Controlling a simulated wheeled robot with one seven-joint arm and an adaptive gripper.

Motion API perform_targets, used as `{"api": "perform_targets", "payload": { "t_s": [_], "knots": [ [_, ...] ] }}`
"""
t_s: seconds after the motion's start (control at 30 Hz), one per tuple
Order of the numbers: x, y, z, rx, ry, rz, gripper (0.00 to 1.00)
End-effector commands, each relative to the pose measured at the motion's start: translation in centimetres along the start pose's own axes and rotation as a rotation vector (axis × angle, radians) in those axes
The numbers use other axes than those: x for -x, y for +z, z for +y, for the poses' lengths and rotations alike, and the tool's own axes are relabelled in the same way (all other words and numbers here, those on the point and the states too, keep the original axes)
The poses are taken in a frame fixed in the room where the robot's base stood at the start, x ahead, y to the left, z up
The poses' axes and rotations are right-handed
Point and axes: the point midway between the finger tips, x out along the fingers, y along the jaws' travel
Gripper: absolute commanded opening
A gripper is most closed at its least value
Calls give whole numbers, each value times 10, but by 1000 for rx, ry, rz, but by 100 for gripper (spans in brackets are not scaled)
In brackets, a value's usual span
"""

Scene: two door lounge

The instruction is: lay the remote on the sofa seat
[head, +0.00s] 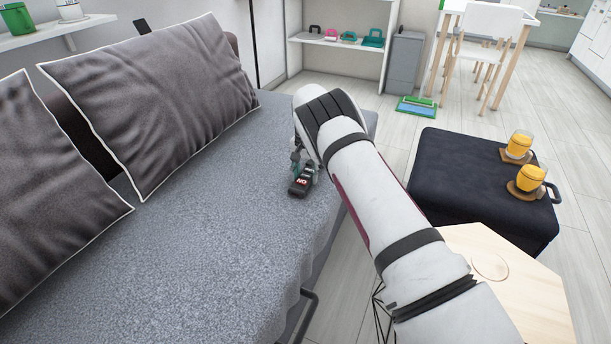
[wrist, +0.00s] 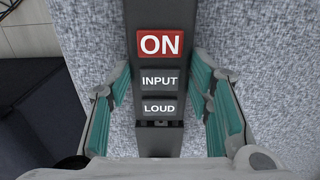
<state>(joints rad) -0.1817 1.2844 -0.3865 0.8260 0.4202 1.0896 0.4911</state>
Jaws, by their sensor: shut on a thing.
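The remote (head: 301,183) is dark with a red ON button. In the wrist view the remote (wrist: 160,78) lies between the two teal-padded fingers of my gripper (wrist: 168,105), with its INPUT and LOUD buttons showing. My gripper (head: 303,170) is shut on it, at the right part of the grey sofa seat (head: 230,220). The seat fabric also shows around the remote in the wrist view (wrist: 270,60). I cannot tell whether the remote touches the seat. My arm hides part of the gripper in the head view.
Grey cushions (head: 160,100) lean along the sofa's left side. A black ottoman (head: 450,185) with orange-filled mugs (head: 528,178) stands to the right. A wooden table (head: 530,270) is at the lower right. The seat in front of the cushions is clear.

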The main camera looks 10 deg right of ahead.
Motion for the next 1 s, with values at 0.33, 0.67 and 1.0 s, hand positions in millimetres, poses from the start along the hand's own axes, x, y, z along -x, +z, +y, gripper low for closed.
{"api": "perform_targets", "payload": {
  "t_s": [0.33, 0.67, 1.0],
  "knots": [
    [-3, 0, 0, 0, 1, 0, 66],
    [11, 0, 0, 0, -1, 1, 66],
    [79, 0, 0, -1, -1, 1, 66]
  ]
}}
